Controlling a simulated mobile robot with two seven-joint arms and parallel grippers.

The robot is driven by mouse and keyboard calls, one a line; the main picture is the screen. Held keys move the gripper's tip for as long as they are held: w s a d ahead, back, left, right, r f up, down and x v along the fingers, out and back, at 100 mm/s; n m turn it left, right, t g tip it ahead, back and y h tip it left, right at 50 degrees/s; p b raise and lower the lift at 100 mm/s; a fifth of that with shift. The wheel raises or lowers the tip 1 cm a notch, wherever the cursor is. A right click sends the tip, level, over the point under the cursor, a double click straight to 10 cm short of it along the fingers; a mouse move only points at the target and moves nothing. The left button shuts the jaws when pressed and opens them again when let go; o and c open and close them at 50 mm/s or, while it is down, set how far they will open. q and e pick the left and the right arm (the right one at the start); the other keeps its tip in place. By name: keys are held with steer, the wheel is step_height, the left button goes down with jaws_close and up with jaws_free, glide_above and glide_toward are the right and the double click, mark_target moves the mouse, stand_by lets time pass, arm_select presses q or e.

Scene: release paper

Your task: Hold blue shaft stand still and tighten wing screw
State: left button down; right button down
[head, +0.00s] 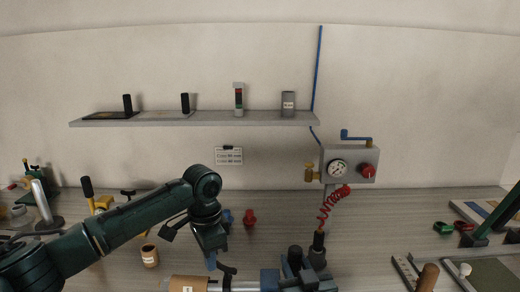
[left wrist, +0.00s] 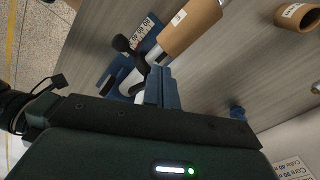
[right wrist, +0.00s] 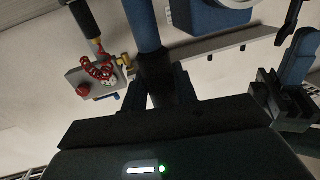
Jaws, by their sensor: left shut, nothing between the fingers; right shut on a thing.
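My left gripper (head: 211,262) points down beside the black wing screw (head: 228,270). In the left wrist view its blue-grey fingers (left wrist: 163,88) are shut with nothing between them, close to the black wing screw (left wrist: 123,43) and the grey shaft (left wrist: 134,76). The blue shaft stand (left wrist: 110,82) is partly hidden there. My right gripper (right wrist: 158,92) is shut on a dark blue upright part (right wrist: 143,25), seemingly of the blue stand; the grip itself is dark and hard to read.
A red coiled hose (head: 333,200) hangs from the wall box (head: 350,164). Red and blue small parts (head: 249,217) and an orange-brown cup (head: 150,256) stand on the bench. The bench behind the hose is mostly free.

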arm_select(q)
steer(key=shift+a+r, duration=0.1)
steer(key=shift+a, duration=0.1)
step_height(320, 180, up, 6)
steer(key=shift+f, duration=0.1)
stand_by(0.3)
steer(key=s+d+f, duration=0.1)
steer(key=s+f, duration=0.2)
steer(key=f, duration=0.3)
steer(key=shift+d, duration=0.15)
stand_by(0.6)
steer(key=shift+w+d, duration=0.35)
steer(key=shift+w, duration=0.1)
stand_by(1.0)
steer(key=shift+w+a, duration=0.3)
stand_by(0.3)
